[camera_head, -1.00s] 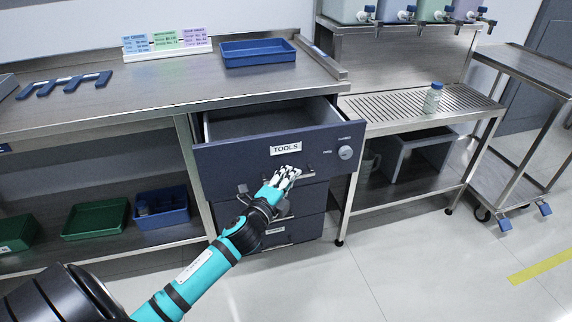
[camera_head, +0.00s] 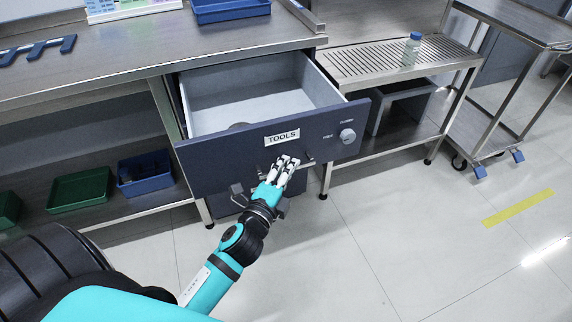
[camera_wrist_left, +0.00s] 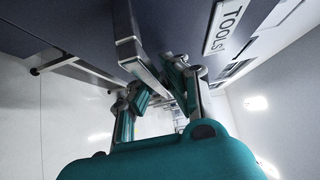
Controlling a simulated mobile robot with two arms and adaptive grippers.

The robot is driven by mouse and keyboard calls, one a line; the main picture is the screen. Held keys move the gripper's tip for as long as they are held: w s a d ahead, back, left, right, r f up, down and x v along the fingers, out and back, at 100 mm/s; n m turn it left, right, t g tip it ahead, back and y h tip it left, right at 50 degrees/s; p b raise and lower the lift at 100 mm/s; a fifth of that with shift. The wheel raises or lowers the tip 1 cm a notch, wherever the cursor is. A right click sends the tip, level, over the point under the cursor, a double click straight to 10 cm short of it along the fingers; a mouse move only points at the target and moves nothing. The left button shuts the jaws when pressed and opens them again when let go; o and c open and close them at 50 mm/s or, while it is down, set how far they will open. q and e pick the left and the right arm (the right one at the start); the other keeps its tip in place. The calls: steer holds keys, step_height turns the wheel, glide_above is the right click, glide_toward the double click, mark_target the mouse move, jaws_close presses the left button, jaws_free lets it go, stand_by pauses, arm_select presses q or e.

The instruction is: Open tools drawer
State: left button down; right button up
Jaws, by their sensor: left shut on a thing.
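The tools drawer (camera_head: 225,158) has a dark blue front with a white TOOLS label and a round knob at its right. My left gripper (camera_head: 281,165) is at the drawer front below the label, shut on the bar handle (camera_head: 308,160). In the left wrist view the fingers (camera_wrist_left: 170,85) close around the grey handle bar (camera_wrist_left: 143,65), beside the TOOLS label. My right gripper is not in view.
The steel bench top (camera_head: 130,65) lies above the drawer, with a blue tray (camera_head: 230,10) at its back. Green (camera_head: 80,190) and blue (camera_head: 145,172) bins sit on the lower shelf. A bottle (camera_head: 411,48) stands on the slatted shelf at right. The floor in front is clear.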

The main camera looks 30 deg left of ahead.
arm_select(q)
steer(key=shift+f, duration=0.2)
steer(key=c, duration=1.4)
jaws_free()
steer(key=shift+r, duration=0.1)
steer(key=shift+s, duration=0.1)
steer(key=s, duration=0.8)
steer(key=s+d, duration=0.1)
steer(key=s, duration=0.2)
steer(key=shift+s, duration=0.4)
